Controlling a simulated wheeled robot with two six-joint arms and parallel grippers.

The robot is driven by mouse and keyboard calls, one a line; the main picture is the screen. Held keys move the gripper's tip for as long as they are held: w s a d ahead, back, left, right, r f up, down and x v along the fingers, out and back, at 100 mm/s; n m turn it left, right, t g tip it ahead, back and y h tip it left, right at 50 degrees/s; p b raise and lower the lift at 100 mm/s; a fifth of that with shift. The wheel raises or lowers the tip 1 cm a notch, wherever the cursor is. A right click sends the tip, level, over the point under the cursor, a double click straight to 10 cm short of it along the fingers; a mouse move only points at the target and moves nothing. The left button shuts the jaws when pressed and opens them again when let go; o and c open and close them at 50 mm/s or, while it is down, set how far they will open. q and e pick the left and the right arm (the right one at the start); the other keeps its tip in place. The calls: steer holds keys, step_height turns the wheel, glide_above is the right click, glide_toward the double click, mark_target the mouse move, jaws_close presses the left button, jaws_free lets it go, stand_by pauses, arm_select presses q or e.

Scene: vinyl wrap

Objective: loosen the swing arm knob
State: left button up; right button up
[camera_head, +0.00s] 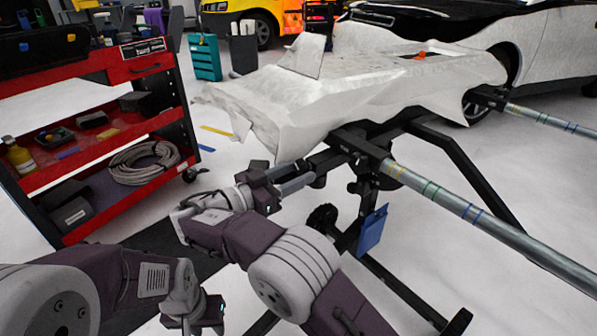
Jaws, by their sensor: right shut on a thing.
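A dark wheeled stand (362,180) carries a white-draped car panel (330,90) on its top. My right gripper (298,178) reaches rightward to the stand's dark joint, just under the panel's lower edge. It is shut on a small part there, which appears to be the swing arm knob; the fingers hide most of it. My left gripper (206,314) hangs low at the bottom left, away from the stand. Its fingers are small and dark, and I cannot tell whether they are open.
A red tool cart (125,150) with a coiled hose (145,162) stands at the left. A long metal tube (480,222) with coloured bands extends right from the stand. A blue tag (371,230) hangs below.

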steer(key=c, duration=0.5)
steer(key=n+p, duration=0.1)
steer(key=p, duration=0.1)
steer(key=n+p, duration=0.2)
steer(key=shift+r+n, duration=0.3)
steer(key=shift+r, duration=0.05)
steer(key=shift+f+n, duration=0.15)
steer(key=shift+n, duration=0.15)
steer(key=shift+f, duration=0.15)
steer(key=o, duration=1.3)
steer(key=shift+o, duration=0.2)
